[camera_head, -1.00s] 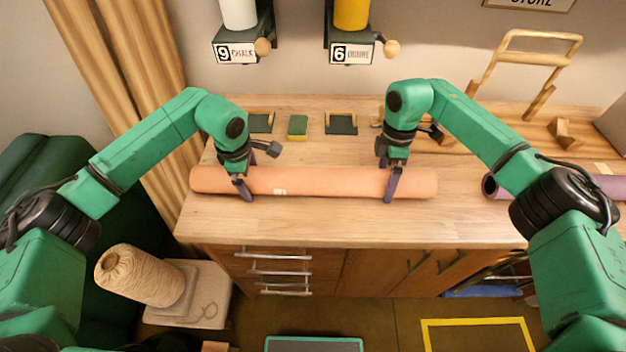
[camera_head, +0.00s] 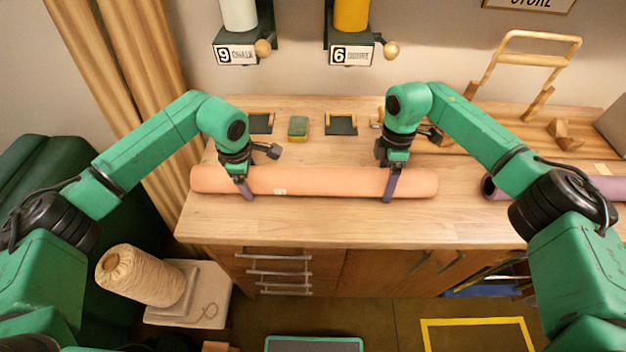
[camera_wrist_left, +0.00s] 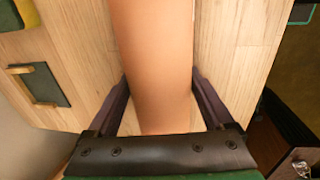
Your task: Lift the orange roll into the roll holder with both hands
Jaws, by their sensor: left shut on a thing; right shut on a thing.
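The orange roll (camera_head: 330,181) lies lengthwise across the wooden table in the head view. My left gripper (camera_head: 245,190) is shut on it left of its middle. In the left wrist view the roll (camera_wrist_left: 155,60) runs between the two fingers of my left gripper (camera_wrist_left: 165,100). My right gripper (camera_head: 391,188) is shut on the roll near its right end. The roll looks level; whether it touches the tabletop cannot be told. The wooden roll holder (camera_head: 535,88) appears to be the frame with upright posts at the back right.
A purple roll (camera_head: 608,187) lies right of the orange roll, partly behind my right arm. A green-and-yellow sponge (camera_head: 298,127) and dark pads (camera_head: 341,124) sit behind it. Dispensers (camera_head: 351,15) hang on the wall. The tabletop (camera_head: 320,225) in front is clear.

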